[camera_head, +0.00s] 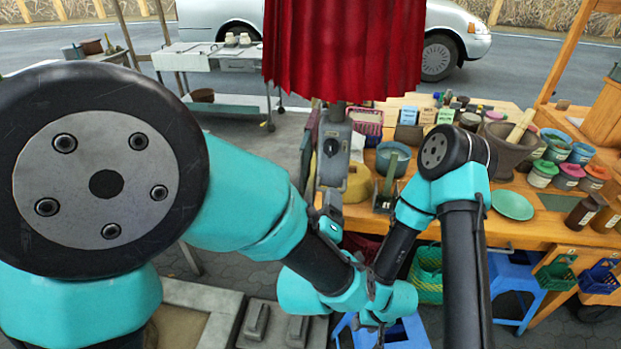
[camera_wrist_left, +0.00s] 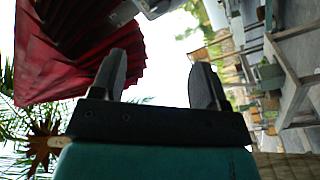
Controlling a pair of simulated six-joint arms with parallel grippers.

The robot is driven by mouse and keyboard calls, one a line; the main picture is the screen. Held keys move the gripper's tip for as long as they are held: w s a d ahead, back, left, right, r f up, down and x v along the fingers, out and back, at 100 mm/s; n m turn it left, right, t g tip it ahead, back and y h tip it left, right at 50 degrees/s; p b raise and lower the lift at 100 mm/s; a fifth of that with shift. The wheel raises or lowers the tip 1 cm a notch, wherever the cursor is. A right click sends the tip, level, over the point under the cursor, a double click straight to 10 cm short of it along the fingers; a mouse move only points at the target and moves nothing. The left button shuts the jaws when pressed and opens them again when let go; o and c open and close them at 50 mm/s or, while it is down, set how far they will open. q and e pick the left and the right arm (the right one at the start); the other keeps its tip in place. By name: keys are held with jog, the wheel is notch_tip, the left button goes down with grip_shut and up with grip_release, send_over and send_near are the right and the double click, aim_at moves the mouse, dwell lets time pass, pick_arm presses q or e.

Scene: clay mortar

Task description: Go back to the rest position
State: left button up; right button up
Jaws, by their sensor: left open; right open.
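My left gripper (camera_wrist_left: 165,80) shows in the left wrist view with its two dark fingers spread apart and nothing between them. In the head view, my left arm comes in from the left and folds towards the lower middle, where its wrist overlaps that of my right arm. My right gripper (camera_head: 374,322) is low in the middle of the head view, in front of the wooden table; its fingers are small and hard to make out. I see nothing held in it.
A red cloth canopy (camera_head: 343,50) hangs at the top middle. Blue stools (camera_head: 515,285) stand below.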

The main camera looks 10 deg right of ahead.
pick_arm(q)
jog(key=w+a+f+m+g+y, duration=0.1)
jog(key=w+a+f+g, duration=0.25)
jog(key=a+f, duration=0.65)
jog(key=w+a+f+m+g+y, duration=0.15)
jog(key=a+f+g, duration=0.45)
jog(key=f, duration=0.8)
jog(key=s+a+f+m+g, duration=0.1)
jog(key=s+a+f+g, duration=0.7)
jog(key=s+a+f, duration=0.7)
notch_tip(320, 180, down, 2)
jog(key=shift+a+f, duration=0.1)
jog(key=shift+a, duration=0.95)
